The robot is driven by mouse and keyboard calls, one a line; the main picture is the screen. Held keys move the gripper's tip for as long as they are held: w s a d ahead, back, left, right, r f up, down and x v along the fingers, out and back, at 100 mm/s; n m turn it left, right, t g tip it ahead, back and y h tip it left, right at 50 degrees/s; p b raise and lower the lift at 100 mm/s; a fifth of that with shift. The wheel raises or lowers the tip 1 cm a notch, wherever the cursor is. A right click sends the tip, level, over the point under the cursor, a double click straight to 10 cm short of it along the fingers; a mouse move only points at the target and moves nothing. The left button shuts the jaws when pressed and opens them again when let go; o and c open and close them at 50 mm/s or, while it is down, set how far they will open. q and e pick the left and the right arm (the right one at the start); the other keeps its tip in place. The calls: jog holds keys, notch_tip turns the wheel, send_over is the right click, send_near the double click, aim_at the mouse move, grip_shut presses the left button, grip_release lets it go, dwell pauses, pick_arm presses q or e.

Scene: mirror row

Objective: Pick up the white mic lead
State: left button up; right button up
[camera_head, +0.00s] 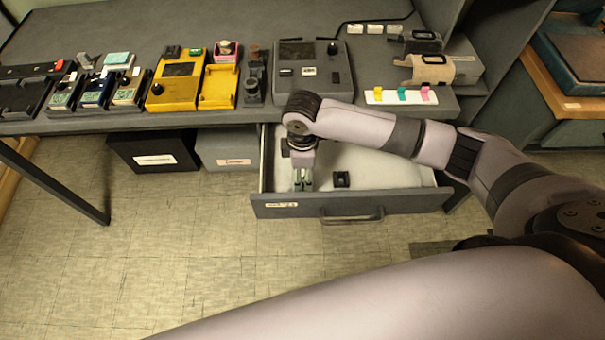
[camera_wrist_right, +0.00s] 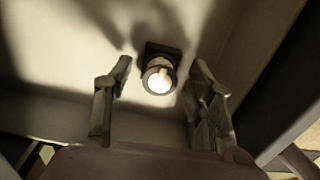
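I cannot make out a white mic lead for certain in either view. A small dark square piece (camera_head: 341,179) lies on the pale floor of the open drawer (camera_head: 290,207). In the right wrist view, a dark square piece with a round, bright pale face (camera_wrist_right: 158,78) shows between and beyond the fingertips; it may be the same piece. My right gripper (camera_head: 303,186) points down into the left part of the drawer, left of the dark piece. In the right wrist view its fingers (camera_wrist_right: 161,66) are spread with nothing gripped. My left gripper is out of view.
The drawer's front and handle (camera_head: 352,217) stand out below the desk (camera_head: 130,28). Pedals, a yellow device (camera_head: 178,72) and a grey console (camera_head: 313,70) line the desk edge above. Black (camera_head: 152,150) and grey boxes (camera_head: 228,148) stand left of the drawer.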

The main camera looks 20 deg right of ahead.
jog(key=c, duration=1)
jog(key=shift+r, duration=0.15)
